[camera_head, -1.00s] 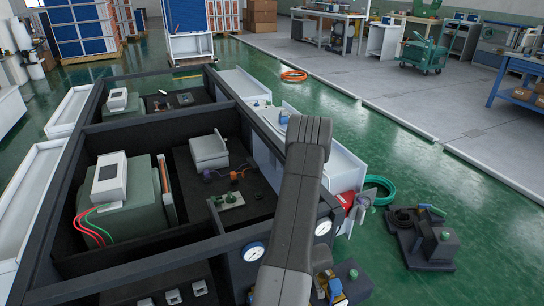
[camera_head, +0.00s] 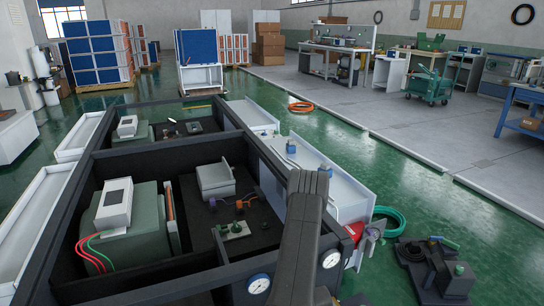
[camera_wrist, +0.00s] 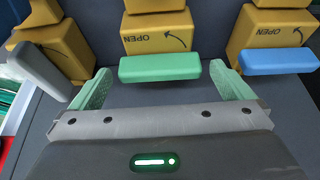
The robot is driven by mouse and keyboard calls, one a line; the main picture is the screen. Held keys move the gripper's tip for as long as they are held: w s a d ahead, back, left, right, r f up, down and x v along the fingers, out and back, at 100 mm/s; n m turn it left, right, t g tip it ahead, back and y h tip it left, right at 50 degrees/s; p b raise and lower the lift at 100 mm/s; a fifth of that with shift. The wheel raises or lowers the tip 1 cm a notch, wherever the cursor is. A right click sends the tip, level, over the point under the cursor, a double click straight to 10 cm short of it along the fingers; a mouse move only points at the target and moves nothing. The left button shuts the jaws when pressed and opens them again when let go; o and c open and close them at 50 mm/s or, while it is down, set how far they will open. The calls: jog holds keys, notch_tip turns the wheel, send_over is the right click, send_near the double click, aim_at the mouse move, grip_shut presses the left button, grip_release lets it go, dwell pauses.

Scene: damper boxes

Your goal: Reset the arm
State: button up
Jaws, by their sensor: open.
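My gripper (camera_wrist: 163,76) is open in the wrist view, with a pale green finger on each side. A green handle (camera_wrist: 160,69) on a yellow block (camera_wrist: 160,33) marked "OPEN" with an arrow lies ahead, between the fingertips in the picture. Gaps show on both sides of the handle, and nothing is gripped. I cannot tell how far away the handle is. In the head view my dark grey arm (camera_head: 304,235) rises from the bottom edge and bends away at its top. My gripper is hidden there.
A blue handle (camera_wrist: 279,62) and a grey handle (camera_wrist: 38,70) flank the green one on similar yellow blocks. Black-framed compartments (camera_head: 165,152) holding equipment stand left of my arm. A green hose (camera_head: 388,219) and dark machine parts (camera_head: 433,268) lie right. Green floor beyond is mostly clear.

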jog(key=p+v, duration=0.4)
jog(key=v, duration=1)
jog(key=b+x, duration=0.4)
jog(key=x, duration=1)
jog(key=shift+f+b, duration=0.25)
jog(key=shift+b, duration=0.05)
jog(key=shift+r+p, duration=0.35)
jog(key=shift+p, duration=0.25)
jog(key=shift+d+r+n+p, duration=0.1)
jog(key=shift+n+p, duration=0.25)
jog(key=shift+n, duration=0.15)
jog(key=n+y+p, duration=0.1)
jog(key=n+p, duration=0.1)
jog(key=n+g+p, duration=0.1)
jog(key=n+p, duration=0.1)
jog(key=shift+w+n+y, duration=0.1)
jog(key=shift+n+y, duration=0.2)
jog(key=shift+y, duration=0.1)
jog(key=d+r+m+h+p, duration=0.1)
jog(key=d+r+p, duration=0.1)
jog(key=r, duration=0.4)
jog(key=s+d+r+m+t+p, duration=0.1)
jog(key=d+r+p, duration=0.1)
jog(key=d+r, duration=0.3)
jog(key=shift+s+d+r+m+h, duration=0.15)
jog(key=shift+s+r+m+h, duration=0.2)
jog(key=shift+r, duration=0.45)
